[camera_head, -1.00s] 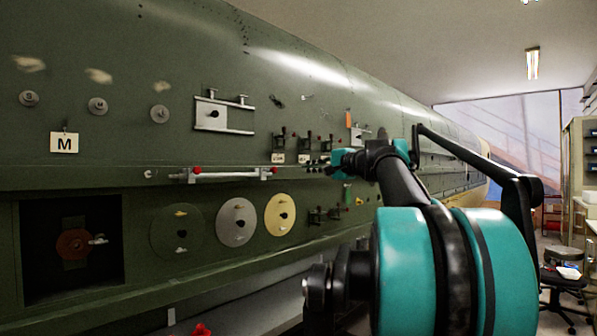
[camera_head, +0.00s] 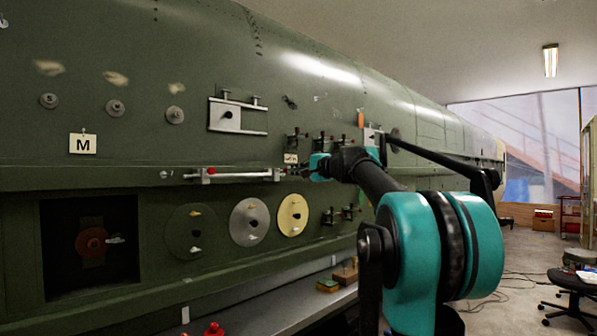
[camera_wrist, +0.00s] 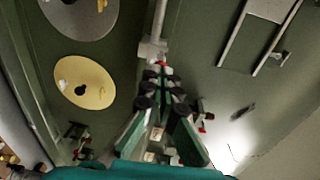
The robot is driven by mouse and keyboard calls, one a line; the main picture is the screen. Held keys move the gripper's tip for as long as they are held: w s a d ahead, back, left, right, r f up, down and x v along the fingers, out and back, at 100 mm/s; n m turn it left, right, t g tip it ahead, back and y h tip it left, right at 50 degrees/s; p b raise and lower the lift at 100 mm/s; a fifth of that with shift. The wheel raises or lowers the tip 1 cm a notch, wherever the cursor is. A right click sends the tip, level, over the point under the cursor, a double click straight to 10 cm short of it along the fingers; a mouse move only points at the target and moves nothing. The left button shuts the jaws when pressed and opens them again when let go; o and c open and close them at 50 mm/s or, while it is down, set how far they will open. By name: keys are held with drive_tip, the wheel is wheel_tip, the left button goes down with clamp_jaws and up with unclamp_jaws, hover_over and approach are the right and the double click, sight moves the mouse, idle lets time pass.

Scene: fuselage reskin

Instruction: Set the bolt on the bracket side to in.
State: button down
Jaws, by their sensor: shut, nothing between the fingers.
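A pale rod with red-marked end fittings (camera_head: 235,176) runs level along the green fuselage ledge. Its near end (camera_wrist: 152,48) also shows in the wrist view. A light metal bracket plate (camera_head: 225,117) with two pins on top is mounted above the rod. I cannot tell which part is the named bolt. My gripper (camera_head: 299,171) is just right of the rod's right end. In the wrist view my gripper (camera_wrist: 163,84) is shut and empty, with its tips close to the red-marked rod end. Whether they touch it is unclear.
Small toggle clamps (camera_head: 294,140) stand close above my gripper. Three discs, including a yellow one (camera_head: 293,215), sit below the rod. A dark square recess (camera_head: 62,268) with a red wheel (camera_head: 91,241) is at the lower left. A bench (camera_head: 270,308) runs below the fuselage.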

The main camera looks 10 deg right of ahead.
drive_tip(key=x, duration=0.3)
drive_tip(key=shift+r, duration=0.15)
idle(0.3)
drive_tip(key=shift+s, duration=0.1)
